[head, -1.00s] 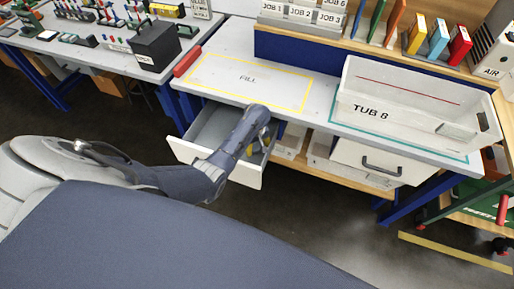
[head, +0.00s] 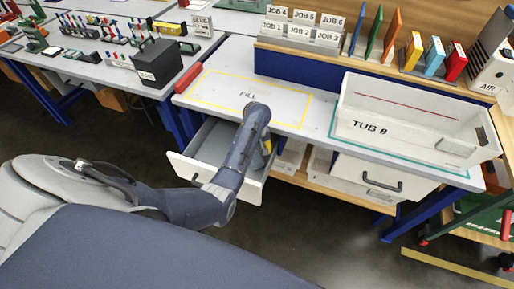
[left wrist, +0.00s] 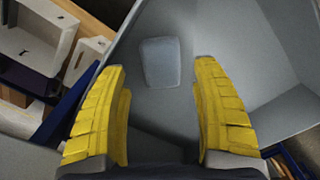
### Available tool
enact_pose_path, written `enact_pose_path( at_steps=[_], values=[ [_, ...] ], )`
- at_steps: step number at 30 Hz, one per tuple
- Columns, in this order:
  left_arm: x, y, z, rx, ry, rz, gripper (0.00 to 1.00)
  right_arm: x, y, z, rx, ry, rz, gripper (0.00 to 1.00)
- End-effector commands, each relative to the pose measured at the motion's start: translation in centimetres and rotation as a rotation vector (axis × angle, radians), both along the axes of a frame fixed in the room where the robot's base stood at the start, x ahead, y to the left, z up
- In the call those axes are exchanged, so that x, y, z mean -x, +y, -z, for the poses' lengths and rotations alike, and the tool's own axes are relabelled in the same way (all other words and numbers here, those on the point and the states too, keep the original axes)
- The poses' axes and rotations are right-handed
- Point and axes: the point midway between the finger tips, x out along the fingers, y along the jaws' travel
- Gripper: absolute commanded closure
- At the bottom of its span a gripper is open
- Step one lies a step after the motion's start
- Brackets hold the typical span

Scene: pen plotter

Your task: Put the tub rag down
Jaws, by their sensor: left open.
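A flat grey-blue folded cloth, which looks like the tub rag (left wrist: 161,62), lies on the floor of the open grey drawer (left wrist: 285,55) in the left wrist view. The drawer also shows in the head view under the left part of the bench (head: 190,163); there my left arm hides part of its inside and I cannot see the rag. My left gripper (left wrist: 162,110) is open, its yellow fingers wide apart with nothing between them. The rag shows beyond the fingertips, apart from them. In the head view the left gripper (head: 266,147) is mostly hidden behind its wrist. My right gripper is not in view.
TUB 8 (head: 362,126) stands on the bench at the right, above a shut drawer (head: 372,177). The yellow-outlined FILL area (head: 225,85) is clear. A red object (head: 188,78) lies at the bench's left edge. A lower wooden shelf (head: 335,192) holds pale bins.

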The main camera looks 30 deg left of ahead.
Motion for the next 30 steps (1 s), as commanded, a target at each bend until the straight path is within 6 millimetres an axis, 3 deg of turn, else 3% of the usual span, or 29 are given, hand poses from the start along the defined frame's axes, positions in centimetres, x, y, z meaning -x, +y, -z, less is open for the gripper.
enact_pose_path(
  at_steps=[6, 12, 30],
  values=[
    [0.0, -0.1, -2.5, 0.001, -0.002, 0.000, 0.34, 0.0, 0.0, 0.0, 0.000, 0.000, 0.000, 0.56],
    [0.0, 0.0, -3.5, 0.001, -0.001, 0.000, 0.34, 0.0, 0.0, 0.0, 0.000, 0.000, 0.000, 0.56],
    [0.1, 0.3, -3.2, 0.003, -0.005, -0.004, 0.34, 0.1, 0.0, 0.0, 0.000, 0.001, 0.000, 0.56]
  ],
)
